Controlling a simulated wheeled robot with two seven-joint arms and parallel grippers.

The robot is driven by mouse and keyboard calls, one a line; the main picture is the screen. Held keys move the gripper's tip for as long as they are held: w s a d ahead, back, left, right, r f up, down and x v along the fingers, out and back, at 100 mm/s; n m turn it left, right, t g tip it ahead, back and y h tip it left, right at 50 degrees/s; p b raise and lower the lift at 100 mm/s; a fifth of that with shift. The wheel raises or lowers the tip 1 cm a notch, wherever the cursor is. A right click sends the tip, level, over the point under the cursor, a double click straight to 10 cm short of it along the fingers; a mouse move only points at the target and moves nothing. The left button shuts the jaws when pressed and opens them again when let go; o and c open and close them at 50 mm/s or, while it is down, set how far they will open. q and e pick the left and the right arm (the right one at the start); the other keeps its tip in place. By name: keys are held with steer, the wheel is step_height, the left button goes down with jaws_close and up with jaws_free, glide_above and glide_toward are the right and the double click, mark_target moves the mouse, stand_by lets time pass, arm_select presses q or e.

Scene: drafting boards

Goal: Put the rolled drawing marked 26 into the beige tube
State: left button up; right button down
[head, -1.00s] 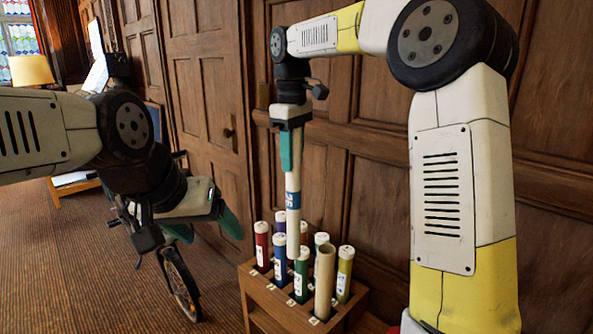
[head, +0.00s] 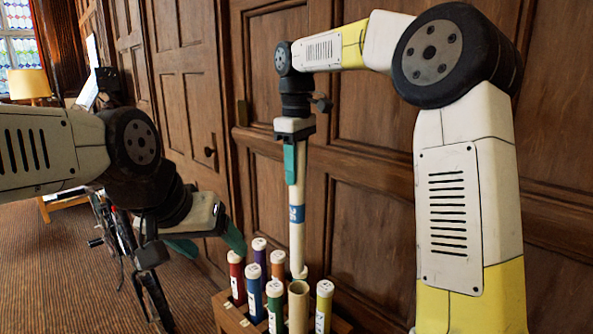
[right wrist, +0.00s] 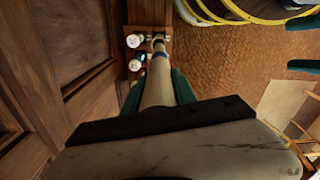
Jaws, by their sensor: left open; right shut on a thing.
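The rolled drawing (head: 297,235) is a long white roll with a blue band, hanging upright in the head view. My right gripper (head: 294,165) is shut on its upper part; the right wrist view shows the roll (right wrist: 158,95) between the green fingers (right wrist: 157,84). The mark on the band is too small to read surely now. The beige tube (head: 298,310) stands open-topped at the front of the rack. The roll's lower end appears just above its mouth; I cannot tell how well they line up in depth. My left gripper (head: 208,243) is open and empty, left of the rack.
Wood panelling (head: 370,230) stands close behind. A bicycle (head: 150,290) is at left on carpet.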

mark_target(298, 244)
steer(key=shift+w+d, duration=0.15)
steer(key=shift+w+f, duration=0.1)
steer(key=shift+f, duration=10.4)
